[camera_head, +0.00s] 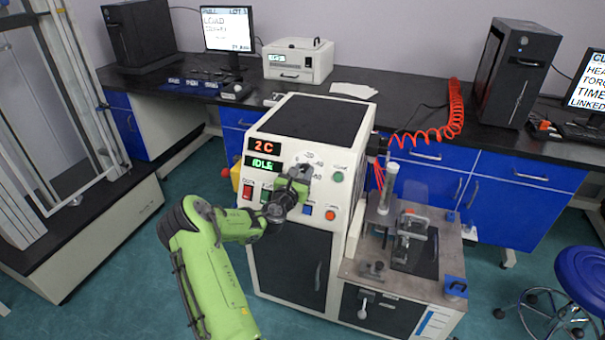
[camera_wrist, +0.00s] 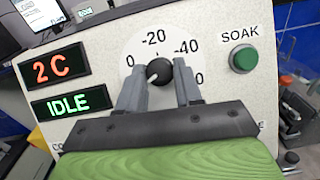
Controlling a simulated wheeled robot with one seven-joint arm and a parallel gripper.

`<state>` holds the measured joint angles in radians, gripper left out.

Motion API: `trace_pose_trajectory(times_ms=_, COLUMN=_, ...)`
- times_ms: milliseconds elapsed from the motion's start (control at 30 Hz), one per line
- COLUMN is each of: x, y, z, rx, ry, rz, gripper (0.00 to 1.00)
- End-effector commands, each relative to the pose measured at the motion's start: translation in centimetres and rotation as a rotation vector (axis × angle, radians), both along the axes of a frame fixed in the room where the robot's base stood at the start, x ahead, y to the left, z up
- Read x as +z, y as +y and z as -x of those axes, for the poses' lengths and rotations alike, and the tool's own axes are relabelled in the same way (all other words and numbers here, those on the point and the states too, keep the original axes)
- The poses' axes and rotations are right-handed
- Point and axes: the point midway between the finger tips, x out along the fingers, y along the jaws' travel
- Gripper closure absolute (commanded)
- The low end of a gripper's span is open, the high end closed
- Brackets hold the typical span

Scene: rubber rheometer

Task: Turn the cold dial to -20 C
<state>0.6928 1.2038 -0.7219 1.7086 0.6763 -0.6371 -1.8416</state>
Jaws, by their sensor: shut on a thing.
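The cold dial's black knob (camera_wrist: 160,72) sits on a white round scale in the wrist view, with 0 at left, -20 at top and -40 at right; a further label at lower right is partly hidden. A white mark shows on the knob's left side, on the 0 side of the scale. My gripper (camera_wrist: 159,76) is shut on the knob, one finger on each side. In the head view my gripper (camera_head: 293,190) is at the front panel and hides the knob. The red display (camera_wrist: 54,66) reads 2 C and the green display (camera_wrist: 60,102) reads IDLE.
The green SOAK button (camera_wrist: 243,58) is right of the dial. A red switch (camera_head: 247,191) and an orange button (camera_head: 330,214) are low on the panel. A metal test bench (camera_head: 360,262) stands at right and a blue stool (camera_head: 583,275) farther right.

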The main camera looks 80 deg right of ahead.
Motion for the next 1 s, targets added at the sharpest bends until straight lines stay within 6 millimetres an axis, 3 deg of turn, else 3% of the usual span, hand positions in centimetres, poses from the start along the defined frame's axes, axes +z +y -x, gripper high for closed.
trace_pose_trajectory(times_ms=1000, x=0.59, y=-0.31, z=-0.77, rx=-0.41, ry=-0.8, rz=0.076, gripper=0.96)
